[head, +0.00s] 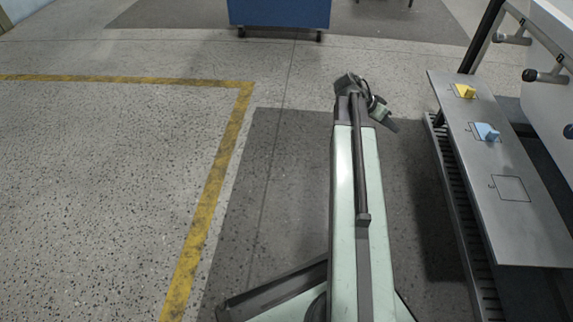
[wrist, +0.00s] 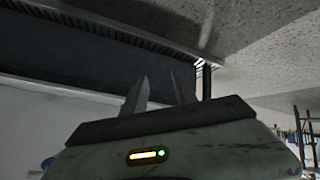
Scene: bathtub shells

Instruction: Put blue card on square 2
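The blue card (head: 487,132) is a small light-blue piece with a raised part. It sits on a marked square of the grey metal shelf (head: 467,156) at the right of the head view. An empty outlined square (head: 511,188) lies nearer me on the same shelf; its mark is too small to read. My gripper (head: 388,122) is to the left of the shelf, apart from it and from the card. In the wrist view its two fingers (wrist: 160,92) stand apart with nothing between them. No card shows in the wrist view.
A yellow piece (head: 465,91) sits on the shelf's far square. A white panel with dark knobs (head: 530,75) rises behind the shelf. A slatted ledge (head: 466,225) runs below its front edge. A blue cabinet (head: 280,12) stands far off. The floor at left is clear.

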